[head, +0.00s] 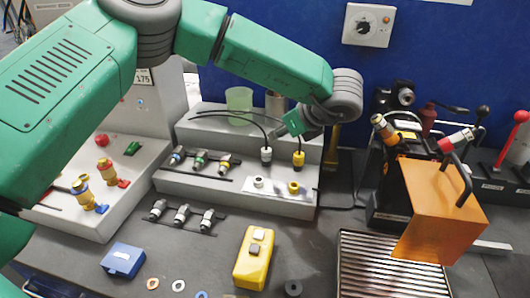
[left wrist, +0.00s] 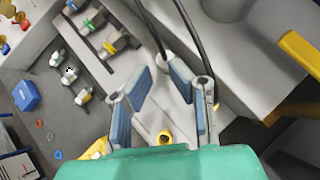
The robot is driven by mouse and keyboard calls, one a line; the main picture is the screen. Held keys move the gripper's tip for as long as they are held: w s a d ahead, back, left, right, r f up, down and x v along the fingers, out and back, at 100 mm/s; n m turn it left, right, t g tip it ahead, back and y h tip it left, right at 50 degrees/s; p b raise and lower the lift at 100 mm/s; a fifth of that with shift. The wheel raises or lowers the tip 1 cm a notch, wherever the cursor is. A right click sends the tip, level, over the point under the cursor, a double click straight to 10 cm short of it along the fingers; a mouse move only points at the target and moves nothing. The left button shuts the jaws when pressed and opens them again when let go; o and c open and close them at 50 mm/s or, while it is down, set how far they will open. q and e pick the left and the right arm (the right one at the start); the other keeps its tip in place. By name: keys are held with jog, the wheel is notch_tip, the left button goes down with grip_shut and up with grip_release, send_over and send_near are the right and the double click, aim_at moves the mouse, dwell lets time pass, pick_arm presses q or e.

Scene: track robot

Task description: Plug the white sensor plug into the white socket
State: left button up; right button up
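The white plug (head: 266,155) hangs on a black cable above the grey step, with a yellow plug (head: 299,159) to its right. The white socket (head: 258,182) is on the light plate below, left of the yellow socket (head: 293,187). My left gripper (head: 286,131) is above the two plugs and tilted. In the left wrist view its fingers (left wrist: 165,84) are spread with nothing visibly held. The white socket is not clear in that view. My right gripper is out of view.
Several connectors (head: 200,160) lie in rows left of the sockets. A yellow button box (head: 254,257) and a blue box (head: 123,260) stand in front. An orange panel (head: 436,210) and a metal grille (head: 390,268) are at the right. A green cup (head: 239,98) stands behind.

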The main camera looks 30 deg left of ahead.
aim_at(266, 142)
pick_arm(q)
jog(key=p+x, duration=0.1)
jog(key=x, duration=0.7)
jog(key=shift+a, duration=0.2)
jog(key=shift+d+r, duration=0.1)
jog(key=shift+d, duration=0.8)
jog(key=shift+c, duration=1.2)
jog(key=shift+w+d+r, duration=0.1)
jog(key=shift+d+r, duration=0.05)
jog(key=shift+d, duration=0.25)
grip_shut()
jog(key=shift+a, duration=0.65)
jog(key=shift+a+r, duration=0.15)
jog(key=shift+r, duration=0.05)
notch_tip(266, 142, up, 9)
jog(key=d, duration=0.1)
jog(key=s+d+p, duration=0.2)
jog(key=s+p, duration=0.2)
jog(key=s, duration=0.5)
jog(key=shift+f, duration=0.45)
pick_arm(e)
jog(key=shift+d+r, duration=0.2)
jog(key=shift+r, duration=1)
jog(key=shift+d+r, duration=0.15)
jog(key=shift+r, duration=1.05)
